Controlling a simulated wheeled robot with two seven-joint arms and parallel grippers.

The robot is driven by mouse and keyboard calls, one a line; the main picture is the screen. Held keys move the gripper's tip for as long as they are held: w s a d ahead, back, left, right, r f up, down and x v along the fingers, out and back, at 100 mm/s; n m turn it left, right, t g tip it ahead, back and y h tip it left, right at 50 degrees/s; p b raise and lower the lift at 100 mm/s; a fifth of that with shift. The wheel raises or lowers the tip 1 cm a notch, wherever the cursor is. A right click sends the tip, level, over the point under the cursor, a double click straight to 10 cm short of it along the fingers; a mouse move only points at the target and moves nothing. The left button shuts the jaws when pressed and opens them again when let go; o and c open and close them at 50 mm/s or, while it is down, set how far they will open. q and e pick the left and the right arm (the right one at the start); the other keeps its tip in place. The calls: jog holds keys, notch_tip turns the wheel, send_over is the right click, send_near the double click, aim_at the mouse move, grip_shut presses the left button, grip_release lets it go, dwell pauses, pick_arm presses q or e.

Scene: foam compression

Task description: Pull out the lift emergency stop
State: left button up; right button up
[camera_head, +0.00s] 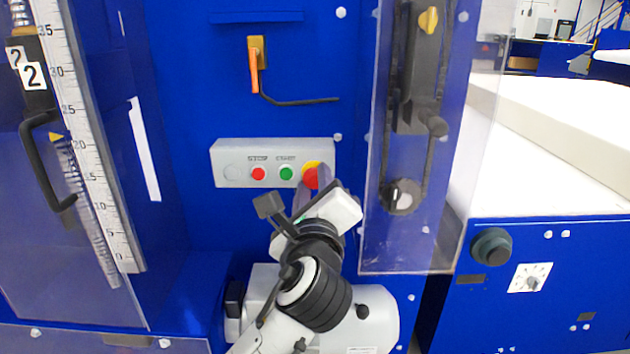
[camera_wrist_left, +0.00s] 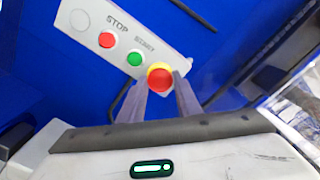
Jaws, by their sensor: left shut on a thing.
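The emergency stop is a red mushroom button on a yellow base (camera_head: 311,174), at the right end of a grey control box (camera_head: 240,155). In the left wrist view the red button (camera_wrist_left: 160,79) sits between my two finger tips. My left gripper (camera_head: 313,184) reaches up to the button from below, with one finger on each side of it, and is shut on it. In the head view the fingers partly cover the button. My right gripper is not in view.
The box also carries a red STOP button (camera_head: 259,174) and a green START button (camera_head: 286,173) left of the emergency stop. A clear panel (camera_head: 420,255) with a crank stands close on the right. An orange-handled lever (camera_head: 254,72) is above.

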pick_arm(q)
jog(key=shift+s, duration=0.15)
dwell(0.4)
jog(key=shift+s+p, duration=0.15)
jog(key=shift+p, duration=0.15)
jog(key=o, duration=2.4)
jog(key=shift+s+r+p, duration=0.1)
jog(key=shift+s+p, duration=0.45)
jog(key=shift+s, duration=0.35)
jog(key=s+p, duration=0.2)
jog(key=s, duration=0.3)
jog(key=shift+s, duration=0.1)
